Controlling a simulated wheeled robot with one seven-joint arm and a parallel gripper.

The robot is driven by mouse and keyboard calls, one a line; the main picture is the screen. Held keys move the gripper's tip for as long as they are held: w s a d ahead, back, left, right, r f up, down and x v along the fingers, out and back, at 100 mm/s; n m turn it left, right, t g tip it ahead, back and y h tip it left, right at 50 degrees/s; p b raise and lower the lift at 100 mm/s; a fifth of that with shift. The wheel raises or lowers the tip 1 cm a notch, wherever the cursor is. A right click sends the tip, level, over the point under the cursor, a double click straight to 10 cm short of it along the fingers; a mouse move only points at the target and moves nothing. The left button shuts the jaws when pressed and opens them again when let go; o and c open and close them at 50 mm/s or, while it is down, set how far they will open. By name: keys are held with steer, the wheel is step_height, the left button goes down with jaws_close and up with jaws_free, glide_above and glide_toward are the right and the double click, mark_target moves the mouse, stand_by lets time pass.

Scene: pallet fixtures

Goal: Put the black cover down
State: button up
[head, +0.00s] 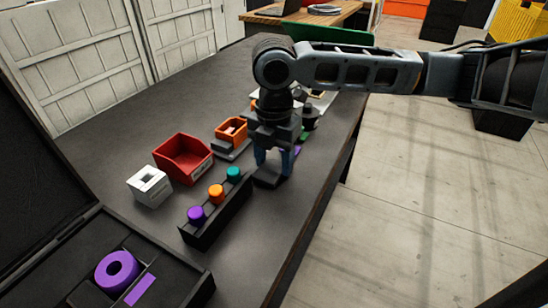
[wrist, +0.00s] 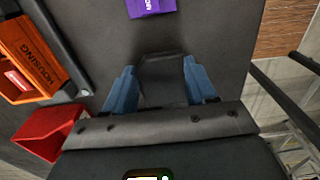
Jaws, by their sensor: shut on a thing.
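My gripper (head: 274,160) is over the dark table, pointing down, with its two blue fingers shut on the black cover (head: 270,179). In the wrist view the cover (wrist: 165,88) shows as a dark shape between the blue fingers of my gripper (wrist: 162,82). Its edges blend into the dark table surface. The cover is at or just above the table; I cannot tell whether it touches.
A black rack (head: 217,222) with purple, orange and teal knobs stands left of the cover. A red bin (head: 183,158), an orange bin (head: 231,130) and a white box (head: 149,186) are farther left. A black case (head: 185,287) holds a purple ring. The table's right edge is close.

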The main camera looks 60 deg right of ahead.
mark_target(274, 165)
steer(key=o, duration=1.5)
steer(key=shift+f, duration=0.1)
steer(key=shift+c, duration=0.2)
step_height(274, 165, up, 12)
